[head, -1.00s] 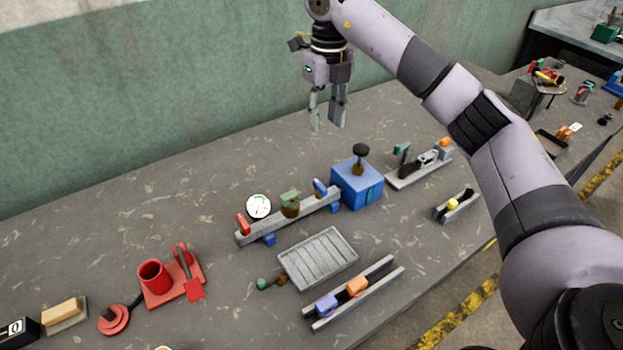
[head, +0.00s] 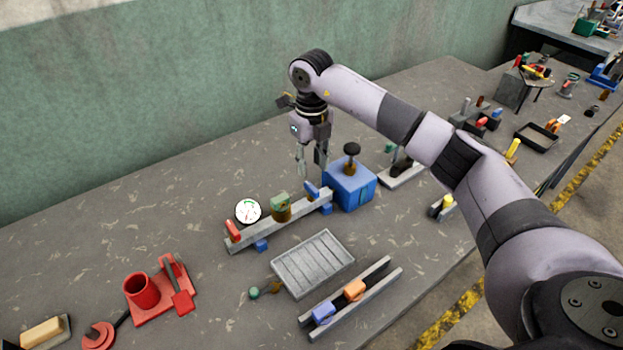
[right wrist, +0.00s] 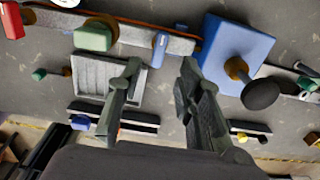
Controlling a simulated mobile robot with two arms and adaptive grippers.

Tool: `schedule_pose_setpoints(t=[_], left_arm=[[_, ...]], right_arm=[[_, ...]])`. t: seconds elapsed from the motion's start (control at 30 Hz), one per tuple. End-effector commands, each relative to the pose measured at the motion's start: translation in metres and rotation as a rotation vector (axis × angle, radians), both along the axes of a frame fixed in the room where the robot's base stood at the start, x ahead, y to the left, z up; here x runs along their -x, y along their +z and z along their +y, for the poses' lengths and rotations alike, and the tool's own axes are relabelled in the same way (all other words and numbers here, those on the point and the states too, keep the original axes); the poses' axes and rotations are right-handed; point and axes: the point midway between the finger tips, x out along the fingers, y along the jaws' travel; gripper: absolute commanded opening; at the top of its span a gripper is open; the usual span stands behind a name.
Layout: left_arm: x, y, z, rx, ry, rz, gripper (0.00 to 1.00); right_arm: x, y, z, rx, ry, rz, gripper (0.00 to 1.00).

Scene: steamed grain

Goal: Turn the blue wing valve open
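The blue wing valve (head: 311,190) is a small upright blue handle near the right end of a grey bar (head: 285,220). In the right wrist view the blue wing (right wrist: 159,48) shows at the top, between the directions of my two fingertips. My right gripper (head: 311,176) points down just above and behind the wing, with its fingers apart and nothing between them. It also shows open in the right wrist view (right wrist: 160,68). I cannot tell the exact gap to the wing. My left gripper is out of view.
The bar also carries a red handle (head: 232,229), a green-topped brass valve (head: 281,206) and a white gauge (head: 248,211). A blue box (head: 350,190) with a black knob (head: 352,149) stands close to the right. A grey ribbed tray (head: 313,264) lies in front.

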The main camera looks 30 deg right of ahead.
Motion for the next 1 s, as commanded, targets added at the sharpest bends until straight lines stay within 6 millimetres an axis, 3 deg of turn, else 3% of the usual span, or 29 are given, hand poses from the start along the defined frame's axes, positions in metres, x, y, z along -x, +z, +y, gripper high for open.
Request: schedule_pose_setpoints(t=[0.2, 0.4, 0.77, 1.0], left_arm=[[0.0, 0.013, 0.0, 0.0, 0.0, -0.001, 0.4], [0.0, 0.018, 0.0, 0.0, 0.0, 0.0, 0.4], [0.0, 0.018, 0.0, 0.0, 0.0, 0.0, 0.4], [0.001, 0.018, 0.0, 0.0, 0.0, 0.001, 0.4]], right_arm=[[0.001, -0.042, 0.0, 0.0, 0.001, 0.004, 0.33], [0.001, -0.064, 0.001, -0.001, 0.001, 0.002, 0.33], [0.0, -0.07, 0.0, 0.0, 0.002, -0.001, 0.33], [0.0, -0.07, 0.0, 0.0, 0.001, -0.001, 0.18]])
